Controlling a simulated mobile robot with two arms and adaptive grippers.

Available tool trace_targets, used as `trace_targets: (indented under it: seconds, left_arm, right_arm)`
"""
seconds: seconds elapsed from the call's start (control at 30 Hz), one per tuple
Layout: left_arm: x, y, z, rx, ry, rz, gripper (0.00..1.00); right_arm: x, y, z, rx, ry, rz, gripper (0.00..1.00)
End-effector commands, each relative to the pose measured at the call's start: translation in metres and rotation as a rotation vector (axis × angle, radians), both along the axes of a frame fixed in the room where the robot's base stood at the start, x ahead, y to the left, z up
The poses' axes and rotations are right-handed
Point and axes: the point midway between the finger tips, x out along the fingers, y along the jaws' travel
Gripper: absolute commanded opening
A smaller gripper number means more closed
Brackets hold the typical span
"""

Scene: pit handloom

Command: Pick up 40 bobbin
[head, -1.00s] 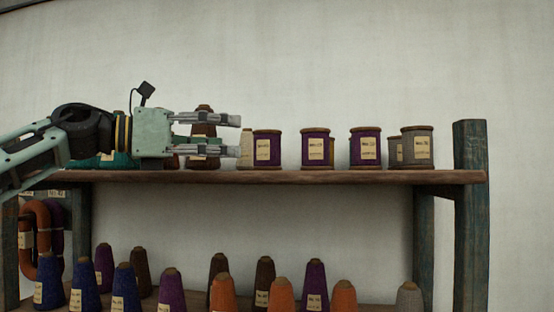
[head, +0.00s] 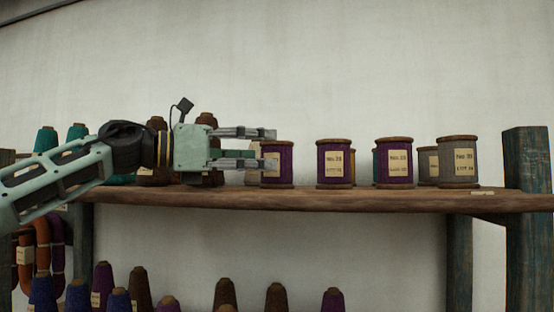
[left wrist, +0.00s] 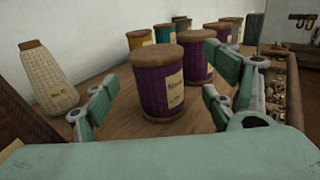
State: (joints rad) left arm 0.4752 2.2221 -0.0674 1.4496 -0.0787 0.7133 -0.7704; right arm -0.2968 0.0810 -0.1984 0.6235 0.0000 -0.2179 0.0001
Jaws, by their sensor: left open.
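A purple bobbin (head: 278,165) with brown wooden ends and a paper label stands upright on the upper shelf. It is the nearest bobbin in the left wrist view (left wrist: 157,85), where its label begins "No" but the number is unclear. My left gripper (head: 268,149) is open, its fingers pointing right at this bobbin. In the left wrist view my fingers (left wrist: 157,97) lie to either side of the bobbin, with gaps visible. More purple bobbins (head: 334,165) (head: 395,163) and a grey bobbin (head: 458,163) stand to the right. My right gripper is not in view.
A cream cone (left wrist: 46,80) stands left of the near bobbin. Brown and teal cones (head: 46,140) stand behind my left arm. The wooden shelf (head: 350,199) ends at a dark post (head: 528,215). Coloured cones (head: 225,293) stand below. A tray of small items (left wrist: 283,85) is at right.

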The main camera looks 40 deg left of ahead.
Motion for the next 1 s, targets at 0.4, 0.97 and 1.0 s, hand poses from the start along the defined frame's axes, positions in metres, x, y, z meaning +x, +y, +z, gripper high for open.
trace_targets:
  seconds: [0.4, 0.97, 1.0]
  left_arm:
    - [0.042, -0.018, 0.003, -0.001, 0.004, -0.001, 0.78]
    - [0.043, -0.019, 0.001, -0.001, 0.001, 0.001, 0.52]
    - [0.043, -0.019, 0.001, -0.001, 0.001, 0.001, 0.49]
  right_arm:
    - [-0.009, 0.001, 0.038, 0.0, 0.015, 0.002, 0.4]
    - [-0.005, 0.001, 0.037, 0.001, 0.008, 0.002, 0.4]
    - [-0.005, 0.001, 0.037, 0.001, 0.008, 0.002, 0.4]
